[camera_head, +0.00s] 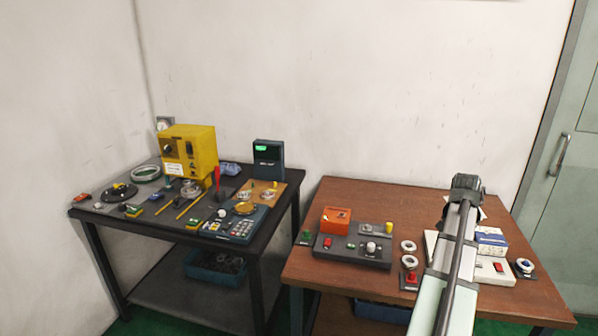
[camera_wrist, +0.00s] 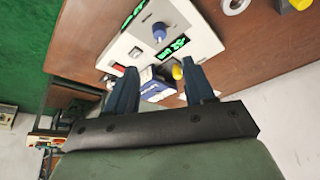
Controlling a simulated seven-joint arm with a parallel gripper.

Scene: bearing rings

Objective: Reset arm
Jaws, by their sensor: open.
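My gripper (camera_wrist: 160,80) is open, with its two dark blue fingers apart and nothing held between them. In the head view my arm reaches over the brown table (camera_head: 350,200) from the lower right, and the fingers are hidden behind its dark end. Two pale bearing rings lie left of the arm, one ring (camera_head: 408,246) behind the other ring (camera_head: 409,262). A ring (camera_wrist: 235,4) also shows at the top edge of the wrist view. A white panel (camera_wrist: 150,38) with green displays and a blue knob lies beyond the fingers.
A grey control box (camera_head: 352,250) and an orange box (camera_head: 336,219) stand left of the rings. A blue-and-white box (camera_head: 490,240) is right of my arm. The dark table (camera_head: 165,232) at left holds a yellow machine (camera_head: 190,150). The brown table's back left is clear.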

